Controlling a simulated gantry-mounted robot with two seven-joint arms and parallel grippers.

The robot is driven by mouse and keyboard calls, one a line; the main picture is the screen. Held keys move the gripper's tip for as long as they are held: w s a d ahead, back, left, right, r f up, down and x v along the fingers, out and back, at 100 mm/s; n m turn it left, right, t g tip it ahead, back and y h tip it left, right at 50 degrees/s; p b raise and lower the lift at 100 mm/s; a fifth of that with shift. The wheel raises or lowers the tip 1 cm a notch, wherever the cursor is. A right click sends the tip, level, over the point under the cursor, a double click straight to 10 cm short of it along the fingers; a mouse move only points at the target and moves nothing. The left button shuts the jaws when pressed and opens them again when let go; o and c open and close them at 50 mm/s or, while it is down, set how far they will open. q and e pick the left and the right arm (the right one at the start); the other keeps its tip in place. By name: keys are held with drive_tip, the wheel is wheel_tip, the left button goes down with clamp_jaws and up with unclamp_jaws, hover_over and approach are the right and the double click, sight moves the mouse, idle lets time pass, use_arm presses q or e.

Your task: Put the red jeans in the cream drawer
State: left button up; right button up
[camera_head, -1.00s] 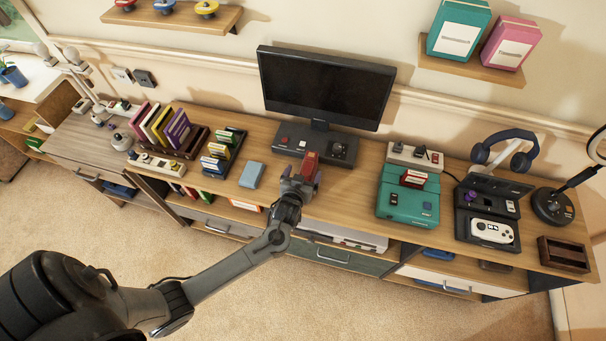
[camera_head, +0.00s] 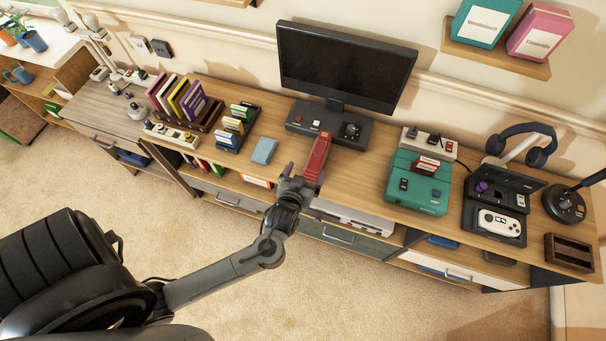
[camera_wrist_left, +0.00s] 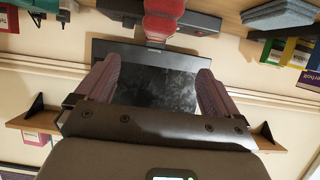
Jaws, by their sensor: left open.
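The red jeans (camera_head: 317,156) seem to be the long, narrow red item lying on the desk in front of the monitor; its folds are hard to make out. It also shows at the top of the left wrist view (camera_wrist_left: 163,8). My left gripper (camera_head: 304,174) is open and empty at the desk's front edge, its two purplish fingers apart, just short of the red item's near end. The cream drawer (camera_head: 432,268) is the pale front with a metal handle below the desk at right; how far it stands open is unclear. My right gripper is out of view.
A black monitor (camera_head: 346,68) stands behind a dark control box (camera_head: 327,127). A folded blue-grey item (camera_head: 265,151) lies left of the red one. A teal console (camera_head: 416,184) and a headphone stand (camera_head: 503,149) are at right. A green-grey drawer (camera_head: 340,236) sits below the gripper.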

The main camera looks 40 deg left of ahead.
use_arm(q)
drive_tip(key=s+d+r+m+g+h, duration=0.1)
drive_tip(key=s+d+m+g+h, duration=0.2)
drive_tip(key=s+d, duration=0.4)
drive_tip(key=g+h, duration=0.1)
drive_tip(key=h, duration=0.1)
drive_tip(key=shift+s+r+m+h, duration=0.2)
drive_tip(key=shift+s+m+h, duration=0.15)
drive_tip(key=shift+m+h, duration=0.05)
drive_tip(key=s+r+m+g, duration=0.1)
drive_tip(key=s, duration=0.2)
drive_tip(key=s+r+m+g, duration=0.1)
drive_tip(key=s+g, duration=0.1)
drive_tip(key=s, duration=0.1)
drive_tip(key=s+r+m+g, duration=0.1)
drive_tip(key=s, duration=0.3)
drive_tip(key=shift+d+g, duration=0.3)
drive_tip(key=shift+w, duration=0.1)
drive_tip(key=shift+m, duration=0.3)
